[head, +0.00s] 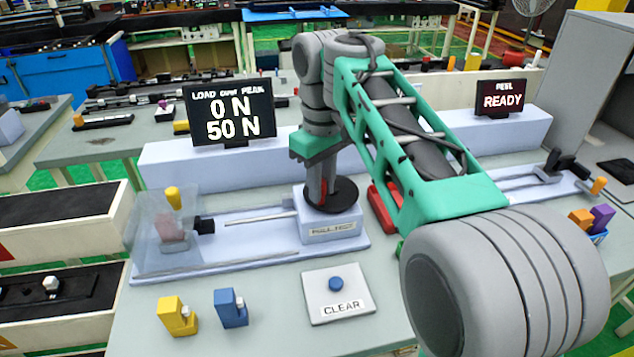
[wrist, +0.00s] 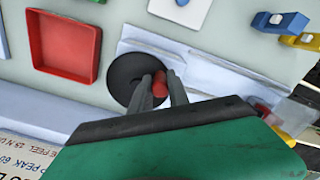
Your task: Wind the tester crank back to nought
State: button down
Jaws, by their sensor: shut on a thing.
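The pull tester's crank is a black disc (head: 350,198) on top of a white block labelled PULL TEST (head: 331,230). The disc also shows in the wrist view (wrist: 122,72), with a red knob (wrist: 160,87) near its rim. My gripper (wrist: 161,90) is shut on the red knob. The display (head: 229,112) reads load 0 N and peak 50 N. At the tester's left end, a clear guard (head: 150,240) covers a reddish part with a yellow top (head: 173,198).
A CLEAR pad (head: 340,305) with a blue button, a blue clip (head: 231,308) and a yellow clip (head: 177,316) lie in front. A red tray (wrist: 68,45) is beside the crank. A second display (head: 503,101) reads READY above the peel rig at right.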

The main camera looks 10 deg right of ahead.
aim_at(338, 204)
jog(key=n, duration=0.1)
jog(key=d+n, duration=0.1)
jog(key=n, duration=0.1)
jog(key=s+n, duration=0.1)
jog(key=shift+d+n, duration=0.7)
jog(key=shift+n, duration=0.6)
jog(key=shift+d+n, duration=0.4)
jog(key=shift+n, duration=0.6)
jog(key=c, duration=1.3)
grip_release()
jog(key=shift+o, duration=0.2)
notch_tip(338, 204, up, 8)
jog(key=p, duration=0.7)
jog(key=shift+f, duration=0.1)
